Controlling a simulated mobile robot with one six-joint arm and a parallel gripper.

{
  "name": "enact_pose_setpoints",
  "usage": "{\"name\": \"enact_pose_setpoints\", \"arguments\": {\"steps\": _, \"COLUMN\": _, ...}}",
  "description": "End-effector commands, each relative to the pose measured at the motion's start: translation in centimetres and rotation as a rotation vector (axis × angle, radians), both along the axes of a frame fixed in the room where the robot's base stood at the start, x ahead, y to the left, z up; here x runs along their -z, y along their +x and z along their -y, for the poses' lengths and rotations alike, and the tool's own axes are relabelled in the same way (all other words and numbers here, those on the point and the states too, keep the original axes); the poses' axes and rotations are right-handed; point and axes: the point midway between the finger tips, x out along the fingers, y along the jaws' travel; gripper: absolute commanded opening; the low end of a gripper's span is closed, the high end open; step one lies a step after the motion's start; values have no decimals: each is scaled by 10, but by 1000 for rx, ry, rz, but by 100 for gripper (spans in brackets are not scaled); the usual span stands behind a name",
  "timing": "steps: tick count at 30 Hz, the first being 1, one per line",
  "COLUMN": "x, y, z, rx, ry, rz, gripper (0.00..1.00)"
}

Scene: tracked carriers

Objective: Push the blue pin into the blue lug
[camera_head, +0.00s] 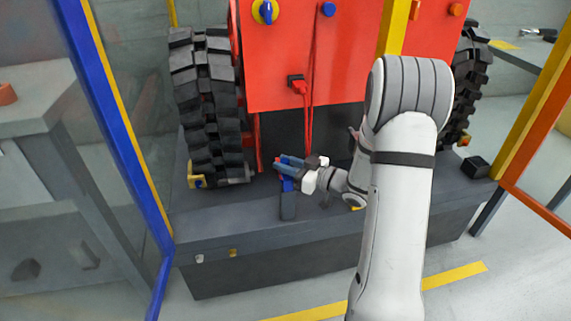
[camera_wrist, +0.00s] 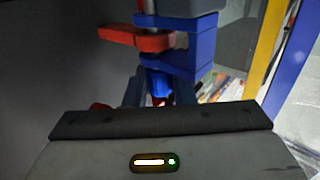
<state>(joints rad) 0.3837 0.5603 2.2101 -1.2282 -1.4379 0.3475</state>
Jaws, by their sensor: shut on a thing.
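My gripper (camera_head: 282,164) is beside the carrier's base, near a blue lug (camera_head: 288,184) on a dark post. In the wrist view the two grey-blue fingers (camera_wrist: 158,92) are shut on a blue piece (camera_wrist: 158,80), which appears to be the blue pin. A bit of red shows just below it. The blue lug (camera_wrist: 182,65) has two stacked plates just beyond the fingers. A red plate (camera_wrist: 135,38) reaches between them, and a grey rod shows above and below it. I cannot tell how far the pin is in the lug. In the head view the pin cannot be told from the fingers.
The red carrier body (camera_head: 325,50) with a hanging red cable stands behind my gripper. A black track (camera_head: 208,105) is on the left. The grey plinth (camera_head: 225,222) lies below. A blue post (camera_head: 112,110) and a yellow post (camera_head: 538,80) flank it.

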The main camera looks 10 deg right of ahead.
Motion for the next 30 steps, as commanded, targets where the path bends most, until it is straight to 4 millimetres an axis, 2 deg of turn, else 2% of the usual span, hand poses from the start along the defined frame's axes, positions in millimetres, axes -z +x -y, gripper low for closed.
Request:
{"name": "enact_pose_setpoints", "arguments": {"steps": 13, "x": 8, "y": 0, "z": 0, "rx": 0, "ry": 0, "rz": 0, "gripper": 0}}
{"name": "enact_pose_setpoints", "arguments": {"steps": 14, "x": 8, "y": 0, "z": 0, "rx": 0, "ry": -1, "rz": 1, "gripper": 24}}
{"name": "enact_pose_setpoints", "arguments": {"steps": 15, "x": 7, "y": 0, "z": 0, "rx": 0, "ry": 0, "rz": 0, "gripper": 28}}
{"name": "enact_pose_setpoints", "arguments": {"steps": 23, "x": 7, "y": 0, "z": 0, "rx": 0, "ry": 0, "rz": 0, "gripper": 48}}
{"name": "enact_pose_setpoints", "arguments": {"steps": 30, "x": 7, "y": -1, "z": 1, "rx": 1, "ry": 0, "rz": 0, "gripper": 48}}
